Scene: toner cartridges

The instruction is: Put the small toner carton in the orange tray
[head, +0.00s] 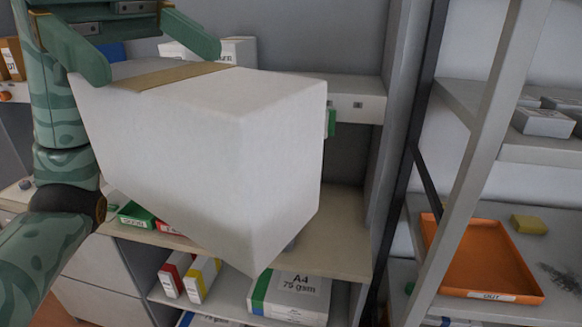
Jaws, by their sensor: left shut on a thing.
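A white carton (215,140) with a tan tape strip on top fills the left middle of the head view, close to the camera. My left gripper (150,62) is at its upper left end with a finger on each side, shut on the carton. The carton is held tilted in the air in front of a shelf unit. The orange tray (477,258) lies on a grey shelf at the lower right, with a label on its front edge. The visible floor of the tray is bare. My right gripper is not in view.
A grey upright post (478,150) of the right rack stands between the carton and the tray. A yellow block (529,224) lies beside the tray. Grey boxes (543,122) are on the shelf above. An A4 paper pack (290,296) sits low in the middle unit.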

